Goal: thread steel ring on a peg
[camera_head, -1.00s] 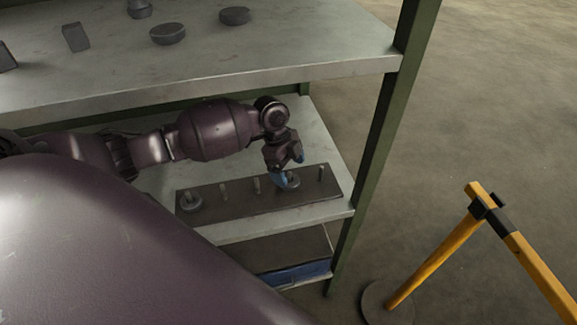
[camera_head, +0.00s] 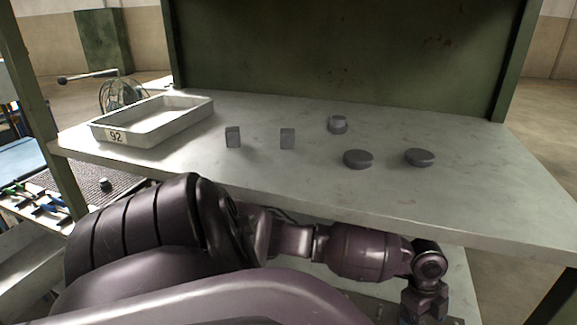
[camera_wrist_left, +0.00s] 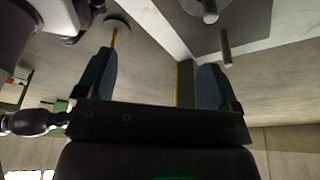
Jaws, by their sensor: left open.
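In the left wrist view, part of the dark peg board (camera_wrist_left: 250,14) lies on a pale shelf at the top. A bare steel peg (camera_wrist_left: 226,48) stands near its edge. A steel ring (camera_wrist_left: 191,4), cut off by the top edge, sits around the neighbouring peg (camera_wrist_left: 210,16). My left gripper (camera_wrist_left: 157,75) is open with its blue fingers wide apart and nothing between them. In the head view only its wrist end shows at the bottom right; its fingers are out of frame. The upper shelf hides most of the level below. My right gripper is not in view.
The upper shelf (camera_head: 300,180) carries a tray (camera_head: 195,112) marked 92, two blocks (camera_head: 233,137) (camera_head: 287,138), a stepped cylinder (camera_head: 337,124) and two discs (camera_head: 357,159) (camera_head: 420,157). My left arm runs below its front edge. A shelf post stands at left.

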